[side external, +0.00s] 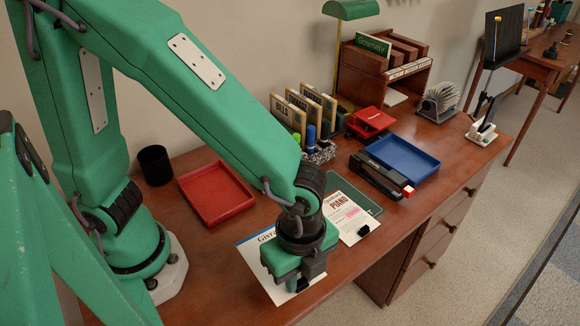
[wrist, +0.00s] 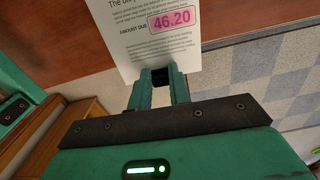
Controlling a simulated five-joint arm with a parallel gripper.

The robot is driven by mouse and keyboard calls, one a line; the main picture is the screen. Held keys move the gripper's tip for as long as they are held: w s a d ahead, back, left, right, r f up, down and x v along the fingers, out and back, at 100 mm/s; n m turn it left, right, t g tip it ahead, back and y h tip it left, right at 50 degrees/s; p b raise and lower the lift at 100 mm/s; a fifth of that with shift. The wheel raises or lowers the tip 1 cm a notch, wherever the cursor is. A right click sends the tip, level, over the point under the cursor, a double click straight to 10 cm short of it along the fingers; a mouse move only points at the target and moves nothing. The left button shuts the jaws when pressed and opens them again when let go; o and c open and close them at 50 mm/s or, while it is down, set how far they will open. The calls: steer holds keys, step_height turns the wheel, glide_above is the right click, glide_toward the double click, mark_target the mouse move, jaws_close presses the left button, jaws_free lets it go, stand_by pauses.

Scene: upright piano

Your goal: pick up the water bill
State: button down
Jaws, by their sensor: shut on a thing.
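My gripper (side external: 298,282) is over the front part of the desk in the side view. In the wrist view its fingers (wrist: 159,84) are closed on a small black clip at the lower edge of a white bill (wrist: 146,48). The bill reads "AMOUNT DUE 46.20", with the sum in a pink box. In the side view a white sheet (side external: 259,258) with a blue top strip and a heading starting "Givr" shows behind and under my gripper, which hides much of it. The word "water" cannot be read.
A "PIANO" sheet (side external: 351,212) with a black clip lies close by on a dark green board (side external: 366,198). A red tray (side external: 216,190), a stapler (side external: 380,175) and a blue tray (side external: 402,158) stand farther back. The desk's front edge is close.

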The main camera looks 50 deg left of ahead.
steer(key=shift+s+d+r, duration=0.25)
steer(key=shift+s+r, duration=0.15)
steer(key=shift+s, duration=0.25)
steer(key=shift+s+d+r, duration=0.3)
steer(key=shift+s+r, duration=0.15)
steer(key=shift+s, duration=0.15)
steer(key=shift+s+d+r, duration=0.25)
steer(key=shift+s+r, duration=0.15)
steer(key=shift+s, duration=0.25)
